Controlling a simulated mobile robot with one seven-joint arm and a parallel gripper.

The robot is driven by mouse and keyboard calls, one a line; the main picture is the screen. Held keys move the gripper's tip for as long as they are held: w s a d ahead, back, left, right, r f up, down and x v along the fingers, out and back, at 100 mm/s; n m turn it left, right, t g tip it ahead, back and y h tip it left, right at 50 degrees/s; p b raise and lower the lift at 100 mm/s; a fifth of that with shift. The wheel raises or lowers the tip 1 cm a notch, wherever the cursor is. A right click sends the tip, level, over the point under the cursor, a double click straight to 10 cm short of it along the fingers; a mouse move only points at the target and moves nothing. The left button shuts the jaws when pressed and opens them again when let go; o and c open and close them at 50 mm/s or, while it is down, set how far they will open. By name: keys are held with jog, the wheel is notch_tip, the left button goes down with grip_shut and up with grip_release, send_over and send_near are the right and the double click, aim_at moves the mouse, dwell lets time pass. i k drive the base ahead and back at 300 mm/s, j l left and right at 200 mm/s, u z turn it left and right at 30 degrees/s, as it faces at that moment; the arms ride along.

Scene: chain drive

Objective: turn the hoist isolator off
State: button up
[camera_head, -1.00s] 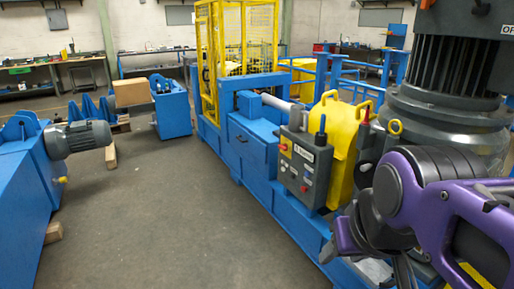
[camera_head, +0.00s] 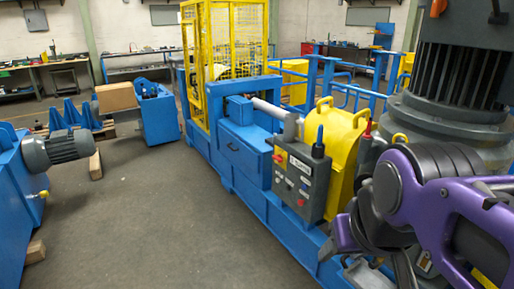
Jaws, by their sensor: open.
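A grey control box (camera_head: 300,180) stands on the blue machine frame near the middle right. It has a red handle on a yellow plate (camera_head: 280,157) at its upper left, a white label, small buttons and a red button low on its face. A blue lever (camera_head: 319,140) sticks up at its top right. The label is too small to read, so I cannot tell which part is the hoist isolator. My purple and grey arm (camera_head: 440,195) is at the right, in front of the machine. My gripper is not clearly visible; dark parts at the lower edge may belong to it.
A yellow guard (camera_head: 346,135) and a large grey motor (camera_head: 455,85) stand behind the box and my arm. A yellow cage (camera_head: 235,40) rises farther back. A small grey motor (camera_head: 62,150) is on blue equipment at left. The floor (camera_head: 150,220) between is clear.

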aim_at(278, 158)
jog(key=i+j, duration=0.15)
jog(key=i, duration=0.35)
jog(key=i+j, duration=0.15)
jog(key=i, duration=0.35)
